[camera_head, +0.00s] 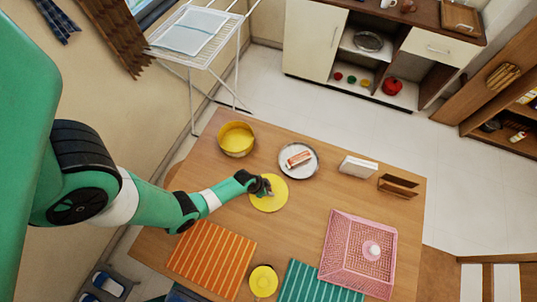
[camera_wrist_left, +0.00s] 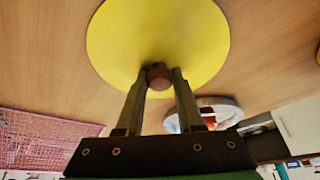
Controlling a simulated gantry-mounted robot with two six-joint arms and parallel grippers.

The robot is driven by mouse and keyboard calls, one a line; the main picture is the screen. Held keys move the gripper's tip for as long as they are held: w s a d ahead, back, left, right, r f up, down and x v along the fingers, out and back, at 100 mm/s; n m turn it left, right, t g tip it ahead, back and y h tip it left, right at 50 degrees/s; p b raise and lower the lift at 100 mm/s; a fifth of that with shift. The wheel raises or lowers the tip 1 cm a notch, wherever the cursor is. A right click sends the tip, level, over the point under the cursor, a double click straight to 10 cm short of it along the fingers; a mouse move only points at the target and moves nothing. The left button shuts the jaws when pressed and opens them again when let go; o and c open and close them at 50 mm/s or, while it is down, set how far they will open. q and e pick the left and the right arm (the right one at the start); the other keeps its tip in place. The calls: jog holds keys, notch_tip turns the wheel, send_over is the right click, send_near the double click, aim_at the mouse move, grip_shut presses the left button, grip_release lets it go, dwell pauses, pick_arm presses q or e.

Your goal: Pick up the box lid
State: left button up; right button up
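The box lid is a flat yellow disc (camera_head: 270,204) with a small brown knob, near the middle of the wooden table. It fills the upper part of the left wrist view (camera_wrist_left: 120,45), with its knob (camera_wrist_left: 158,76) between my fingertips. My left gripper (camera_head: 266,189) is over the lid at the knob. In the wrist view its fingers (camera_wrist_left: 159,80) stand one on each side of the knob, very close to it; I cannot tell whether they press on it. The lid looks flat, at or near the table top. A yellow round box (camera_head: 237,139) stands open behind it. My right gripper is not in view.
A plate with food (camera_head: 299,160) is right of the lid. A white holder (camera_head: 358,167) and a brown one (camera_head: 398,186) stand farther right. A pink basket cover (camera_head: 358,252), striped mats (camera_head: 212,258) and a small yellow round item (camera_head: 264,281) lie in front.

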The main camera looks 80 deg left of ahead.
pick_arm(q)
grip_shut()
jog(key=shift+r+p, duration=0.4)
jog(key=shift+r, duration=0.2)
jog(key=p+v, duration=0.2)
jog(key=v, duration=0.1)
jog(key=shift+w+d+r, duration=0.1)
jog(key=shift+w+r, duration=0.15)
jog(key=s+d+r+p, duration=0.3)
jog(key=s+d+r, duration=0.5)
jog(key=s, duration=0.2)
jog(key=shift+d+r, duration=0.15)
jog(key=shift+r, duration=0.15)
